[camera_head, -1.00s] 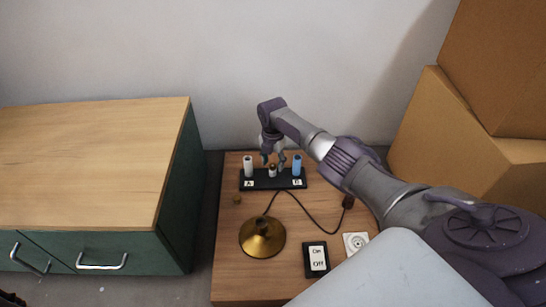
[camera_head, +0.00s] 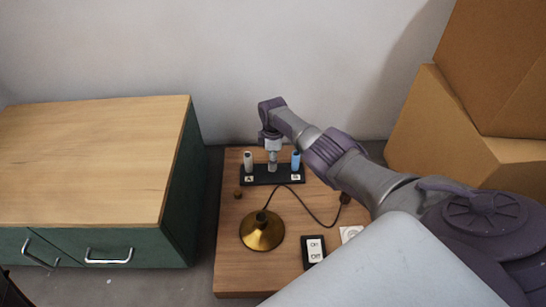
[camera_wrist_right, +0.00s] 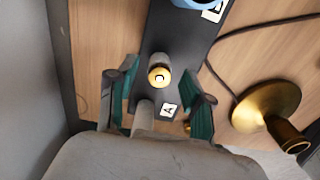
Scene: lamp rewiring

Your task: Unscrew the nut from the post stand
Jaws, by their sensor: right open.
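The post stand is a black base (camera_head: 260,180) on the small wooden table, with labels A and B. It also shows in the right wrist view (camera_wrist_right: 178,40). A pale post (camera_head: 248,160) stands by A and a blue post (camera_head: 296,160) by B. Between them is a short middle post with a round brass-coloured nut (camera_wrist_right: 159,76) on top, seen from above. My right gripper (camera_head: 272,168) points down over the middle post. In the right wrist view its green-padded fingers (camera_wrist_right: 160,100) are apart, one on each side of the posts. My left gripper is out of view.
A brass lamp base (camera_head: 262,230) with a dark cord stands in front of the stand. A small brass piece (camera_head: 238,195) lies left of it. An On/Off switch (camera_head: 314,250) and a white socket (camera_head: 350,233) are nearer. A green cabinet (camera_head: 175,215) stands left, a cardboard box (camera_head: 440,125) right.

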